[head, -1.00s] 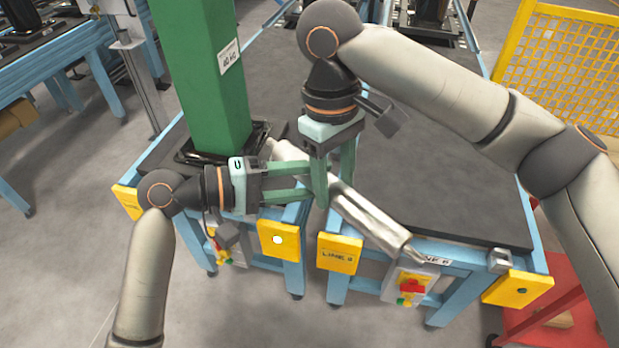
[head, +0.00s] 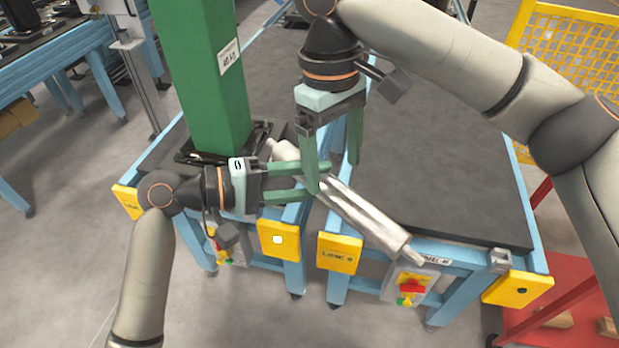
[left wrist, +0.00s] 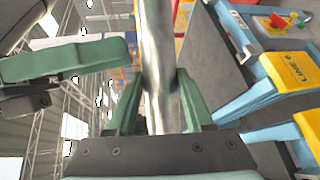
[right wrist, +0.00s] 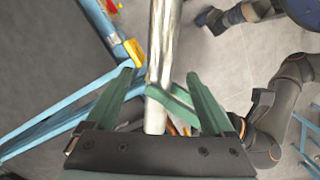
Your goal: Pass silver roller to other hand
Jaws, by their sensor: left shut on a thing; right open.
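The silver roller (head: 368,221) is a long metal cylinder held in the air, slanting from upper left to lower right in the head view. My left gripper (head: 318,180) is shut on it near the middle. The roller also shows between the left fingers in the left wrist view (left wrist: 156,45). My right gripper (head: 333,177) is open and points down from above, its fingers spread apart. In the right wrist view the roller (right wrist: 163,45) runs between the open right fingers without their gripping it. Parts of the roller are hidden behind the fingers.
A green post (head: 205,75) stands just behind my left gripper. The dark conveyor top (head: 430,170) on the right is largely clear. Yellow end plates (head: 340,253) and a control box with a red button (head: 411,286) sit along its front edge. A yellow mesh guard (head: 560,60) stands at the right.

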